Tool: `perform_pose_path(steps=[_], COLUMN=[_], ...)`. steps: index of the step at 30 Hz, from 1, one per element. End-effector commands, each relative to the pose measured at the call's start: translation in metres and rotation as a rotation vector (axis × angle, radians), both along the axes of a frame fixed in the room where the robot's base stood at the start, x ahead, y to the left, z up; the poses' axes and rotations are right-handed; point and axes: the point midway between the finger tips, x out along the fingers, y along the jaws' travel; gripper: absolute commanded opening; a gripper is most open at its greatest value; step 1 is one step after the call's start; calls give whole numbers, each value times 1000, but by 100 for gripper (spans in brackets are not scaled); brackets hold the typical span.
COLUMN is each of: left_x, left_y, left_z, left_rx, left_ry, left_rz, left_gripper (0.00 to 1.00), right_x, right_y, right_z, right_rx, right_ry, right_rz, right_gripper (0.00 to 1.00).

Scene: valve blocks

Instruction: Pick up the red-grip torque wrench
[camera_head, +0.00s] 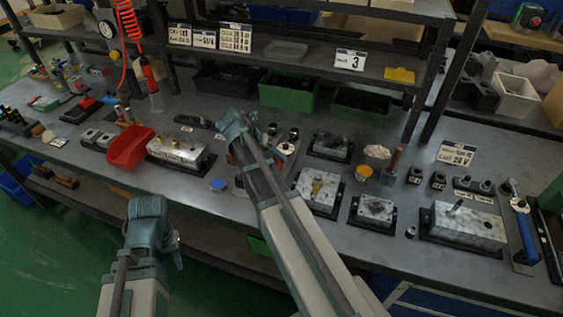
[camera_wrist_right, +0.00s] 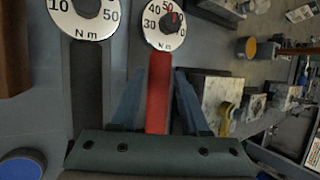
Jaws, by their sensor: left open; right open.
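The red-grip torque wrench (camera_wrist_right: 158,95) shows in the right wrist view, with its red handle between the two blue fingers of my right gripper (camera_wrist_right: 162,74). Its round white dial (camera_wrist_right: 164,24) lies past the fingertips. The fingers are open on either side of the handle, and I see no clear contact. In the head view my right gripper (camera_head: 240,127) is over the middle of the bench, and my arm hides most of the wrench. My left gripper (camera_head: 152,208) is open and empty in front of the bench's front edge.
A second wrench with a dark grip (camera_wrist_right: 86,85) lies left of the red one in the wrist view. A valve block (camera_head: 318,190) stands right of my right arm. A red bin (camera_head: 130,147) and another valve block (camera_head: 180,150) stand left. A blue cap (camera_head: 218,185) lies near the front edge.

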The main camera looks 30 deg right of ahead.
Motion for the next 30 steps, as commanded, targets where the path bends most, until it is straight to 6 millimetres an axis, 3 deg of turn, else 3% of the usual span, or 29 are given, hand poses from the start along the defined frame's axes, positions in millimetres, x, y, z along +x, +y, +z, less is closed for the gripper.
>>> perform_pose_path(steps=[1, 6, 14, 22, 30], left_x=[0, 0, 0, 0, 0], left_y=[0, 0, 0, 0, 0], left_z=[-13, -29, -27, -27, -27], left_rx=[0, 0, 0, 0, 0], left_ry=[0, 0, 0, 0, 0], left_rz=[0, 0, 0, 0, 0], left_gripper=[41, 41, 41, 41, 41], right_x=[-1, -3, -3, -3, -3], right_y=[-4, -15, -17, -17, -17], right_z=[-13, -29, -27, -27, -27], right_rx=[1, 0, 0, 0, 0], right_ry=[-1, 1, 0, 0, 0], right_rz=[-2, -2, 0, 0, 0], right_gripper=[45, 45, 45, 0, 0])
